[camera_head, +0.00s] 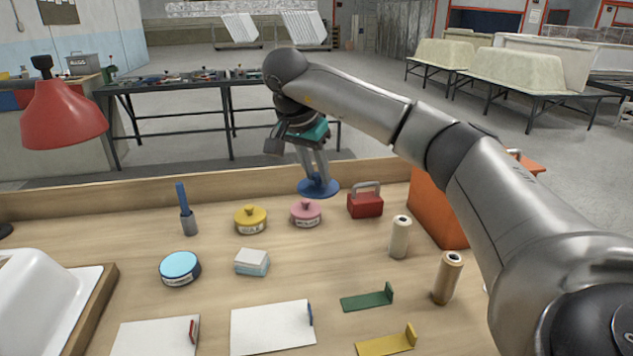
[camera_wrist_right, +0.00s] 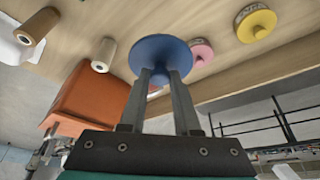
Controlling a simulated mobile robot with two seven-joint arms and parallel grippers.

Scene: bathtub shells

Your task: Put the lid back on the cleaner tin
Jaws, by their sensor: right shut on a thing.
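My right gripper (camera_head: 318,176) is shut on a round blue lid (camera_head: 318,188) and holds it above the back of the workbench, near the pink tin. The right wrist view shows the two fingers (camera_wrist_right: 160,76) closed on the lid's knob, with the wide blue disc (camera_wrist_right: 160,54) beyond them. A low round tin with a light blue top (camera_head: 180,265) and a pale label stands without a knobbed lid at the left middle of the bench. The label is too small to read. It is not visible in the right wrist view. My left gripper is not in view.
A yellow tin (camera_head: 250,220) and a pink tin (camera_head: 306,212) have knobbed lids. A white-blue block (camera_head: 252,262), a blue-handled tool (camera_head: 187,212) and a red handled block (camera_head: 365,204) stand nearby. A red lamp (camera_head: 63,116) overhangs the left; an orange box (camera_head: 436,208) stands right.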

